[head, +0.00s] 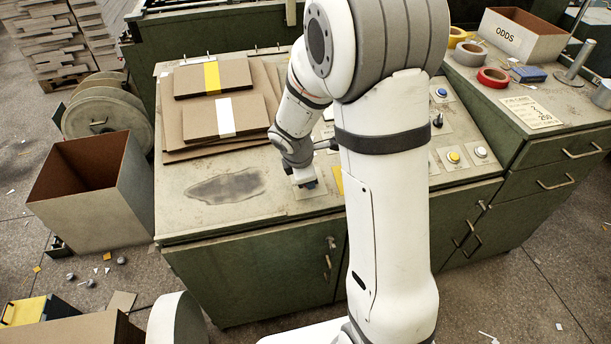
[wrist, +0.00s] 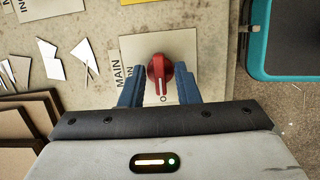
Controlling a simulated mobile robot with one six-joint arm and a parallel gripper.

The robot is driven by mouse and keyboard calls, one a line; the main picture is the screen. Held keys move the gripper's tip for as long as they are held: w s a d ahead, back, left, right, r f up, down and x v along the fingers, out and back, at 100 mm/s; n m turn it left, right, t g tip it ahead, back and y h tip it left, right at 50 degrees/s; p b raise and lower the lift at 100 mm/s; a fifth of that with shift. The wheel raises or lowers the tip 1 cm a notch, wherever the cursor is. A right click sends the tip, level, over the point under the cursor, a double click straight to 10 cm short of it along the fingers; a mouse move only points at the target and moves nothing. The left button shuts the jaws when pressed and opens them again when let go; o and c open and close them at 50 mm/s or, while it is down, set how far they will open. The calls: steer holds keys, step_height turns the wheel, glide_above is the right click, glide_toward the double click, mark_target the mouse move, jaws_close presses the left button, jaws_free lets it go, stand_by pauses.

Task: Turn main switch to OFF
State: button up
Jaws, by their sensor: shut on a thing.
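The main switch is a red knob (wrist: 158,70) with a white mark, set on a pale plate (wrist: 145,48) in the wrist view. The word MAIN is printed beside it; other lettering is partly covered by my fingers. My gripper (wrist: 160,84) has one blue finger on each side of the knob and is shut on it. In the head view my gripper (head: 305,182) is down at the sloping console top (head: 270,215), and it hides the knob there.
Brown boards (head: 213,100) lie stacked on the console left of my gripper. Buttons, among them a yellow one (head: 453,157), sit on the right, partly behind my arm. A teal-edged dark object (wrist: 285,40) is near my gripper at right in the wrist view.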

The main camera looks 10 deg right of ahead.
stand_by(0.3)
steer(key=o, duration=0.6)
steer(key=p+v, duration=0.1)
steer(key=v, duration=0.7)
steer(key=shift+f, duration=0.1)
